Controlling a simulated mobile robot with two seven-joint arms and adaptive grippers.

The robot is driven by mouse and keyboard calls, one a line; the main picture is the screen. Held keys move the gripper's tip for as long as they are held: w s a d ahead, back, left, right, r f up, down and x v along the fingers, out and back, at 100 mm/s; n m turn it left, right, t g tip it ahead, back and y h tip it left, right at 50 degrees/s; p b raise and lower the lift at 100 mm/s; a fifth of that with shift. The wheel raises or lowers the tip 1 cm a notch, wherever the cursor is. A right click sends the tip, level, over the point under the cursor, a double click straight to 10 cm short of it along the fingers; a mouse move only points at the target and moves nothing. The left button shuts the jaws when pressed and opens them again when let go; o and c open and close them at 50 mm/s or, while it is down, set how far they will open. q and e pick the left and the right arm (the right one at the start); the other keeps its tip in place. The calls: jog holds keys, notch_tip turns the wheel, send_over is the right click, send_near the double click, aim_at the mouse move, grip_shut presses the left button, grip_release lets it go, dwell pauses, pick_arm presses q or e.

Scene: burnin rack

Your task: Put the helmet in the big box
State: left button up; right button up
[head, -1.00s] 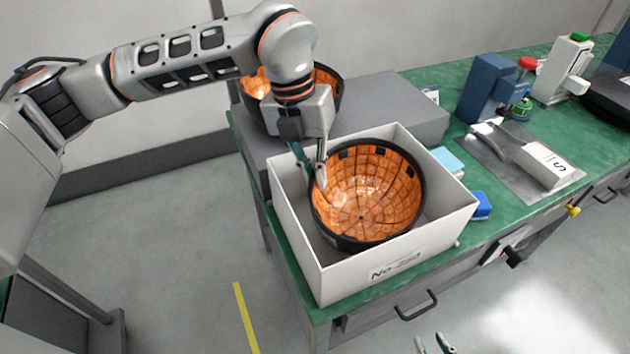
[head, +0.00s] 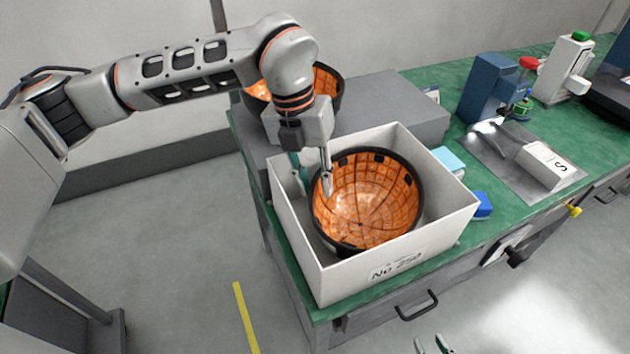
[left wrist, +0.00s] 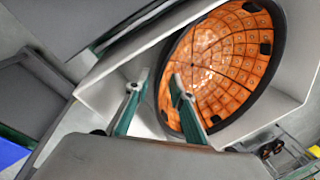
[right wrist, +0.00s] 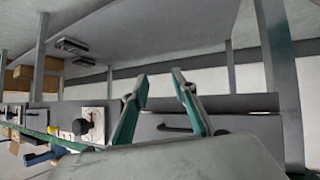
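A helmet (head: 365,205) with an orange, gridded inside and a black rim lies hollow side up and tilted in the white big box (head: 316,262). It also shows in the left wrist view (left wrist: 222,65), inside the box walls (left wrist: 95,88). My left gripper (head: 314,188) is at the helmet's left rim, with one finger over the hollow and the other outside. In the left wrist view its fingers (left wrist: 160,78) are spread on either side of the rim, with gaps visible. My right gripper (right wrist: 158,76) is open and empty; its tips show at the bottom of the head view (head: 432,345).
A blue device (head: 487,88) and metal plate (head: 490,150) stand further right on the green bench (head: 425,180).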

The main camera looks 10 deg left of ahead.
pick_arm(q)
notch_tip(320, 180, up, 12)
jog(key=a, duration=0.2)
jog(key=shift+p, duration=0.45)
jog(key=shift+w+a+f, duration=0.1)
